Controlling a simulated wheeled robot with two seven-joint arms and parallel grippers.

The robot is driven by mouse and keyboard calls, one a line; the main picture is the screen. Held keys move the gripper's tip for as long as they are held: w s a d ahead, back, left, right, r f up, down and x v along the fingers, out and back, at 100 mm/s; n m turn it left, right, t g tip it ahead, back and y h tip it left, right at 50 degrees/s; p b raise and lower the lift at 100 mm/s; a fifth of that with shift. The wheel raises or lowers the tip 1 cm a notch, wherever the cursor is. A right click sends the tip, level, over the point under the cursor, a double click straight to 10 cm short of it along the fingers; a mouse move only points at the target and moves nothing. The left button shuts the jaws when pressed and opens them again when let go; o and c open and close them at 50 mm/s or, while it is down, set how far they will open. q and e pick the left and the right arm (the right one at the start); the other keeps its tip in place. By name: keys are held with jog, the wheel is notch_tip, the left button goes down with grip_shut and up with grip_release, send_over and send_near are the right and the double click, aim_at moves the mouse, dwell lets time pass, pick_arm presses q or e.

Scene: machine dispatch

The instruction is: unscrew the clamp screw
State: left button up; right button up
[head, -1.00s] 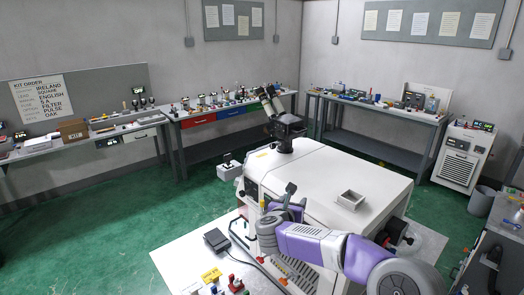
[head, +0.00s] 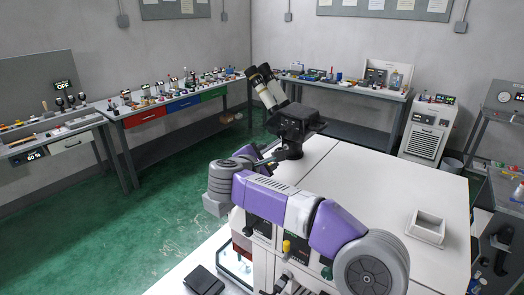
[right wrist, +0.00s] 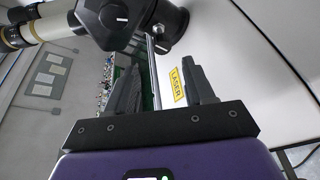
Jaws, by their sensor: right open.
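The black microscope head with cream eyepieces (head: 295,125) stands on the back left of the white machine top. It also shows in the right wrist view (right wrist: 105,22), where a dark round knob (right wrist: 162,18) sits on its side. This knob may be the clamp screw, but I cannot tell for sure. My right gripper (head: 272,158) is beside the lower part of the microscope, to its left. In the right wrist view its two fingers (right wrist: 158,75) are apart, with nothing between them, below the knob in the picture. My left gripper is not in view.
The white machine top (head: 360,185) is mostly clear, with a small open tray (head: 427,226) at its right. A yellow LASER label (right wrist: 177,84) is on the machine. Crowded benches (head: 165,103) line the walls.

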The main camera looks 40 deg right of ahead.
jog(key=shift+d, duration=0.45)
jog(key=x, duration=0.2)
jog(key=p+x, duration=0.1)
jog(key=x, duration=0.2)
jog(key=shift+s+p, duration=0.25)
jog(key=shift+p, duration=0.05)
jog(key=shift+w+d+f, duration=0.1)
jog(key=shift+w+d, duration=0.15)
jog(key=shift+d, duration=0.25)
grip_shut()
jog(key=shift+w, duration=0.1)
